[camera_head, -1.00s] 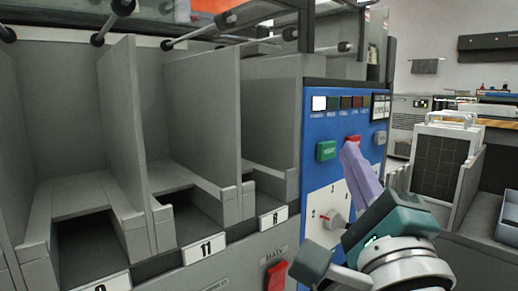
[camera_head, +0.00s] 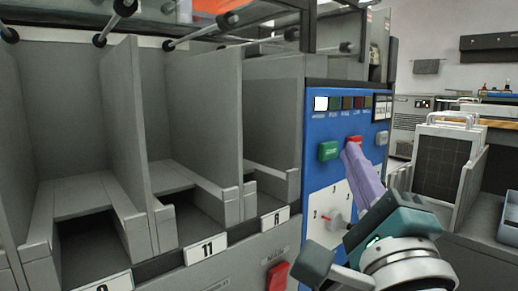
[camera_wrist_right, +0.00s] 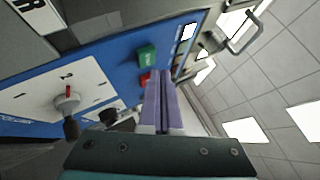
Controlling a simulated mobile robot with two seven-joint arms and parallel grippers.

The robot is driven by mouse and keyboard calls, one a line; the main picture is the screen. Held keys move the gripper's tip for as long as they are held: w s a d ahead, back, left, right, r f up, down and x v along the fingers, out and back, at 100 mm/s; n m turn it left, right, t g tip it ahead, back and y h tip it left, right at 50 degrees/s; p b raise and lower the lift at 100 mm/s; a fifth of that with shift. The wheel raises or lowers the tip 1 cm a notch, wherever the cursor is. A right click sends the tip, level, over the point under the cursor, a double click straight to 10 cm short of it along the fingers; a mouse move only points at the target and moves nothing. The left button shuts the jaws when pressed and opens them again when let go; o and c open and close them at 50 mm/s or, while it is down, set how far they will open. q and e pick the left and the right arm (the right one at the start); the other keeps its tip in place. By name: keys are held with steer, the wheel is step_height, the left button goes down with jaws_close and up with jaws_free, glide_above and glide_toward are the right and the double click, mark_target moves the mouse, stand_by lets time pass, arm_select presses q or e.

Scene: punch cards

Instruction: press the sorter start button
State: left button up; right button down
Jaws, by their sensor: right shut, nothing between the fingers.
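The sorter's blue control panel (camera_head: 318,181) stands right of the card bins. It carries a green button (camera_head: 328,151), which I take for the start button, and a red button (camera_head: 354,140) to its right. In the right wrist view the green button (camera_wrist_right: 147,56) and the red button (camera_wrist_right: 145,79) lie just beyond the fingertips. My right gripper (camera_head: 350,148) is shut and empty, its purple fingers close to the red button and right of the green one. Whether they touch the panel I cannot tell. My left gripper is not in view.
A rotary dial (camera_head: 337,221) sits on a white plate below the buttons. A lit indicator (camera_head: 320,103) and several dark ones run above. Grey card bins (camera_head: 75,120) fill the left. A card rack (camera_head: 440,165) stands at right.

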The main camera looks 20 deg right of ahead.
stand_by(0.3)
steer(key=shift+w, duration=0.1)
steer(key=shift+w+a, duration=0.15)
steer(key=shift+w, duration=0.15)
